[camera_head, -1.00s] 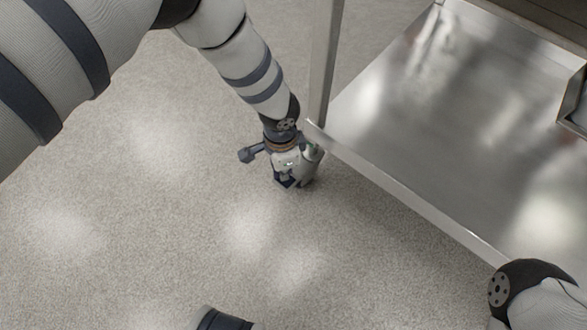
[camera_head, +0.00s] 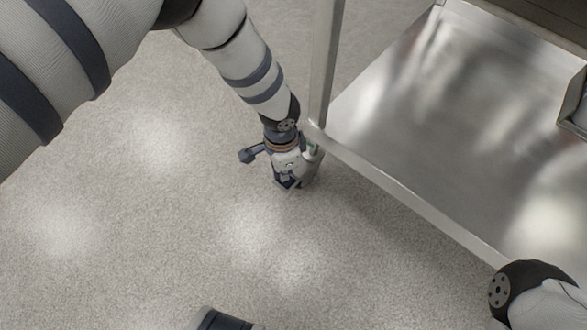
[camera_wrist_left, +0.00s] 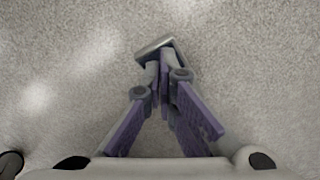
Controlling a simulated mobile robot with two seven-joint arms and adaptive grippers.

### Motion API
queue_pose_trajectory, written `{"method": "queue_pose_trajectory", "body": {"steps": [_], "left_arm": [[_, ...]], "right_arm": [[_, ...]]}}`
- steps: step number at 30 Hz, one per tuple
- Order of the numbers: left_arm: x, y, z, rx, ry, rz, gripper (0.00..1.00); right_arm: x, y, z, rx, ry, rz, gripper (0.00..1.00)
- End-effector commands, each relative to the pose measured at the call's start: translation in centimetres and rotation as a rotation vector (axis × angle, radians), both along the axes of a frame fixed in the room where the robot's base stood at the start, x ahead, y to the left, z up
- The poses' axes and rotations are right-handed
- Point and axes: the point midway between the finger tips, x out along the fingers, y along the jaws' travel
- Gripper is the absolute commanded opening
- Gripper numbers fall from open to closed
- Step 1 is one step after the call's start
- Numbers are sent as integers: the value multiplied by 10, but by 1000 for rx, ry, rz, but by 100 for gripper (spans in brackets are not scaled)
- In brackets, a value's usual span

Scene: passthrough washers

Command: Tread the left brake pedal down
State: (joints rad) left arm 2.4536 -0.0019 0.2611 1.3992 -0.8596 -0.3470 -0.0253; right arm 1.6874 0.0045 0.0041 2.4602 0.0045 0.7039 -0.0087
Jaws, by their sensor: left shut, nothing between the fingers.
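My left gripper (camera_head: 287,183) points down at the floor beside the foot of the table's near left leg. Its fingers are shut and empty. In the left wrist view the closed fingertips (camera_wrist_left: 165,56) meet over a small silver metal plate (camera_wrist_left: 152,46), which looks like the brake pedal. The fingertips overlap the plate's near edge; I cannot tell whether they press on it. In the head view a grey metal caster part (camera_head: 312,160) shows just right of the gripper, and the pedal is hidden behind the gripper. My right gripper is out of view.
A steel table with a shiny lower shelf (camera_head: 400,110) fills the right side. Its upright leg (camera_head: 323,60) stands close to my left wrist. The speckled floor (camera_head: 130,230) on the left and in front is clear.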

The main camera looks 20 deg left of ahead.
Motion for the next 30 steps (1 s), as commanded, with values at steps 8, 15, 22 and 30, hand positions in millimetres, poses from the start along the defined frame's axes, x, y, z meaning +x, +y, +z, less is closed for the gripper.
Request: {"method": "queue_pose_trajectory", "body": {"steps": [8, 15, 22, 30], "left_arm": [[0, 0, -7, -1, 1, -1, 0], [0, 0, -14, -1, 1, -1, 0], [0, 0, -21, 0, 0, -1, 0], [0, 0, -30, 0, 1, 0, 0]], "right_arm": [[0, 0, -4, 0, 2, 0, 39], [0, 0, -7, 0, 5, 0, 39], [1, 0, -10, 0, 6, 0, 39], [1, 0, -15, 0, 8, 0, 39]]}}
